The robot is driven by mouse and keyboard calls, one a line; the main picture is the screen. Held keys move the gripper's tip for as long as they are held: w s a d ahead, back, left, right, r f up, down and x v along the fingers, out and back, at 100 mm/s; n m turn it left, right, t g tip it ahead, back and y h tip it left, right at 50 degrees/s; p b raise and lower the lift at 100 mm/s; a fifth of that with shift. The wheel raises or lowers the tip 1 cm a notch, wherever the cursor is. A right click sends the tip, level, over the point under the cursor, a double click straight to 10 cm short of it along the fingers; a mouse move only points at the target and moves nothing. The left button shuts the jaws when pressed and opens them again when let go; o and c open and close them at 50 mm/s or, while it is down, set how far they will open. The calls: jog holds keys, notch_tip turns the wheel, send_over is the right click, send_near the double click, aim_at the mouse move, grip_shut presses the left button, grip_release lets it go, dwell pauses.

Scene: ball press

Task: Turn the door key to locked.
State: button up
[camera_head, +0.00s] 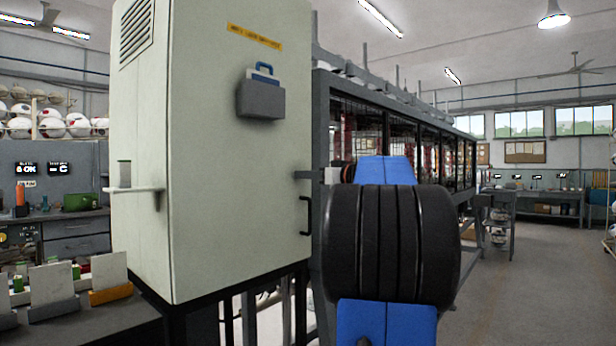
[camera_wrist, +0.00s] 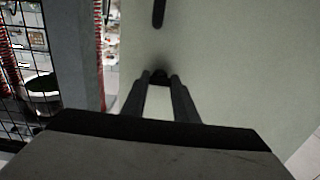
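The door key is a small dark knob (camera_wrist: 160,73) on the pale cabinet door (camera_wrist: 225,60), in the middle of the wrist view. My gripper (camera_wrist: 160,79) faces the door, with one fingertip on each side of the key. The fingers appear closed on it with little gap. The key's turn angle and any lock marks cannot be made out. In the head view my gripper (camera_head: 316,175) reaches the cabinet's right edge, and the key is hidden there.
The tall pale cabinet (camera_head: 200,150) has a black door handle (camera_head: 305,215), close to the key. A grey holder (camera_head: 262,98) with a blue handle hangs on its side. A meshed machine frame (camera_head: 400,130) stands beside the door. Floor at the right is clear.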

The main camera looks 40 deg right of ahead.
jog(key=shift+m, duration=0.3)
jog(key=m, duration=1.7)
dwell(0.8)
jog(key=o, duration=1.1)
jog(key=shift+c, duration=0.2)
jog(key=s+d, duration=0.1)
jog(key=s, duration=1.6)
jog(key=shift+s+d, duration=0.2)
